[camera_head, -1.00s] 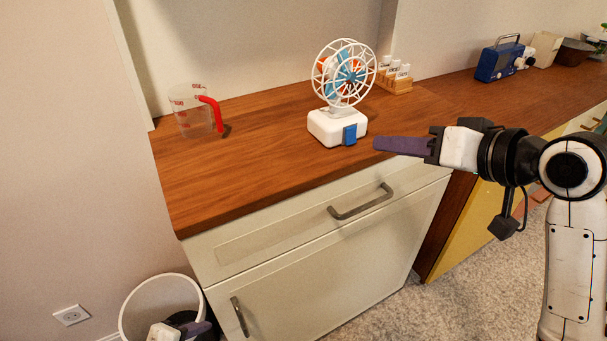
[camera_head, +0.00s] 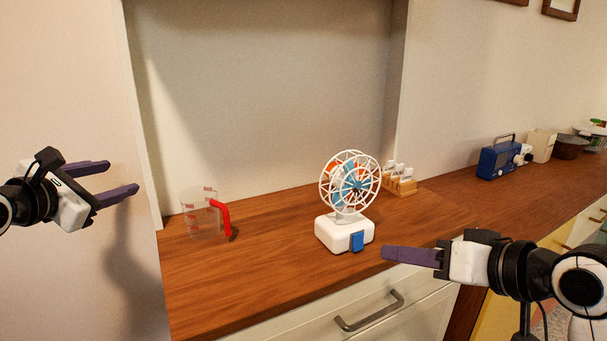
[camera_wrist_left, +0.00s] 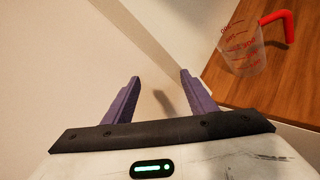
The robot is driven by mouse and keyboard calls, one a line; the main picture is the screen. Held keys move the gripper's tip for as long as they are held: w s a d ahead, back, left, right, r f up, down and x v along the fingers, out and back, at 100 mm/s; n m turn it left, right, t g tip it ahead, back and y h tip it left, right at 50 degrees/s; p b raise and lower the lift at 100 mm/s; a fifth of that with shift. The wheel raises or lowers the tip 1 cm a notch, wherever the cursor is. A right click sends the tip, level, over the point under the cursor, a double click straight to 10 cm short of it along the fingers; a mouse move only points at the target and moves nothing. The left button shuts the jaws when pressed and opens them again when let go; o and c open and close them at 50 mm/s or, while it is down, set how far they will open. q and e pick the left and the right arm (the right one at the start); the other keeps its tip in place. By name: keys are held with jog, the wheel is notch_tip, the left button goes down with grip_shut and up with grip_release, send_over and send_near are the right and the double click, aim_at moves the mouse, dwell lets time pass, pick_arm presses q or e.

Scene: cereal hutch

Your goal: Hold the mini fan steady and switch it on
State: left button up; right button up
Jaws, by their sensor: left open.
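The mini fan has a white cage, blue hub and white base (camera_head: 334,234) and stands upright on the wooden counter. A blue switch (camera_head: 357,241) is on the front of its base. My left gripper (camera_head: 124,176) is open and empty at the far left, level with the fan's cage and well apart from it. The left wrist view shows its two purple fingers spread with nothing between them (camera_wrist_left: 158,87). My right gripper (camera_head: 384,253) is just right of the fan's base, its purple finger pointing at the switch side. Only one finger line shows, so its opening is unclear.
A clear measuring cup (camera_head: 201,222) with a red handle stands on the counter between my left gripper and the fan. Behind the fan is a rack of labelled jars (camera_head: 401,186). A blue radio (camera_head: 497,160) is further right. The counter's front is clear.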

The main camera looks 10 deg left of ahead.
pick_arm(q)
notch_tip(320, 180, up, 18)
jog(key=s+d+f+m+t+h, duration=0.1)
jog(key=s+d+m+t+h, duration=0.1)
jog(key=d+t+h, duration=0.15)
jog(key=m+g+h, duration=0.2)
jog(key=g+h, duration=0.6)
jog(key=h, duration=0.3)
send_near(361, 162)
jog(key=w, duration=0.1)
jog(key=w+f, duration=0.1)
jog(key=shift+w, duration=0.3)
jog(key=x, duration=1)
grip_shut()
